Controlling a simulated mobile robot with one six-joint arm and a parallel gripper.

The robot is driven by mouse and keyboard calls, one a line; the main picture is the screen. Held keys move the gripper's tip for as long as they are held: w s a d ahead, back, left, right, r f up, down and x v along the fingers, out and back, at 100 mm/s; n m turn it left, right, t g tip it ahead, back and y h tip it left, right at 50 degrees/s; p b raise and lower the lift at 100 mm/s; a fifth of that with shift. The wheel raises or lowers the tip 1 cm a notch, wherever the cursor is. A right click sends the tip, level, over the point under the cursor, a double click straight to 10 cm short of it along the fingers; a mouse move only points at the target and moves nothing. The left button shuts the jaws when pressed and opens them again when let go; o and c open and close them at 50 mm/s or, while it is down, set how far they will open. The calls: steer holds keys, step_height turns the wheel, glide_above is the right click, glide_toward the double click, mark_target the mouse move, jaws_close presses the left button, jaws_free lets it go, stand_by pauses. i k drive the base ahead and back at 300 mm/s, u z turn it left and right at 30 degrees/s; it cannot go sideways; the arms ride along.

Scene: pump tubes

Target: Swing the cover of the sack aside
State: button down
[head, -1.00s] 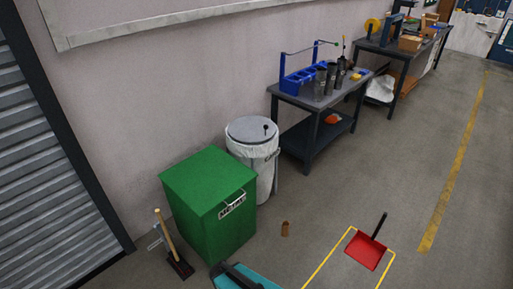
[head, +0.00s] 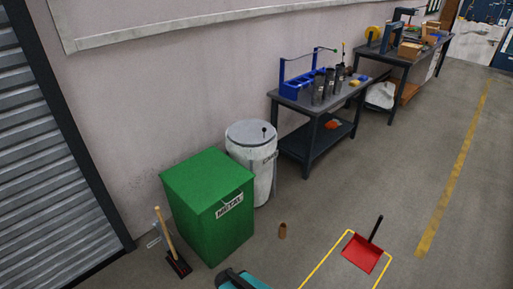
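The white sack (head: 264,180) hangs upright in a stand between the green bin and the near workbench. Its round grey cover (head: 249,132) lies flat over the top and looks closed. A small black knob (head: 264,129) stands up on the cover's right side. My gripper is not in view, so its state is hidden. A teal and black part at the bottom edge looks like part of my own body.
A green bin labelled METAL (head: 207,205) stands directly left of the sack. A workbench (head: 316,107) stands behind right. Open floor lies right of the sack.

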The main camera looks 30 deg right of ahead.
mark_target(248, 131)
steer(key=z, duration=0.1)
steer(key=i, duration=0.95)
steer(key=u, duration=0.05)
